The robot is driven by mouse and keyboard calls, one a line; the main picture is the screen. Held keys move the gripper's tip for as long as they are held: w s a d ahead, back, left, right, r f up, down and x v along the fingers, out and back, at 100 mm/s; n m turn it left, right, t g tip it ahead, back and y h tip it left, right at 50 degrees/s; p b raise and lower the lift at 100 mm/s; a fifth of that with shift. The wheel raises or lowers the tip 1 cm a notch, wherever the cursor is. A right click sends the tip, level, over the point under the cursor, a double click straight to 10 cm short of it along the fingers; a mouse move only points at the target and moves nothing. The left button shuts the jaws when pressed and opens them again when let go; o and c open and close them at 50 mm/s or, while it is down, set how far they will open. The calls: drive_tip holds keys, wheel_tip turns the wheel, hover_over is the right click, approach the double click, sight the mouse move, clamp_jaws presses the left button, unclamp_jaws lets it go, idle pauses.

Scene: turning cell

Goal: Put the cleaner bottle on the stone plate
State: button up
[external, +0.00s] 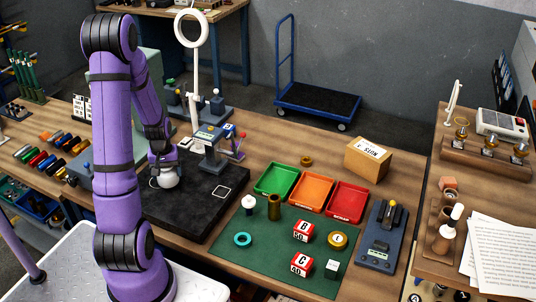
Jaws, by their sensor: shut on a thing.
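My gripper (163,164) is over the left part of the dark stone plate (195,212), on the wooden bench in the external view. It is shut on a small, rounded white thing, which appears to be the cleaner bottle (167,181). The fingers and the upper part of the bottle are mostly hidden by my wrist. The bottle looks roughly upright, within the plate's outline in the picture. I cannot tell whether its base touches the plate. A white square outline marks the plate's right part, which is bare.
A measuring stand (208,140) stands at the plate's back edge, near my gripper. A tall ring lamp (193,75) rises behind. A green mat (270,270) at right holds small parts and red blocks. Green (276,180), orange (312,190) and red (347,202) trays lie beyond.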

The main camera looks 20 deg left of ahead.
drive_tip(key=shift+f, duration=0.45)
drive_tip(key=shift+f, duration=0.1)
drive_tip(key=o, duration=1.1)
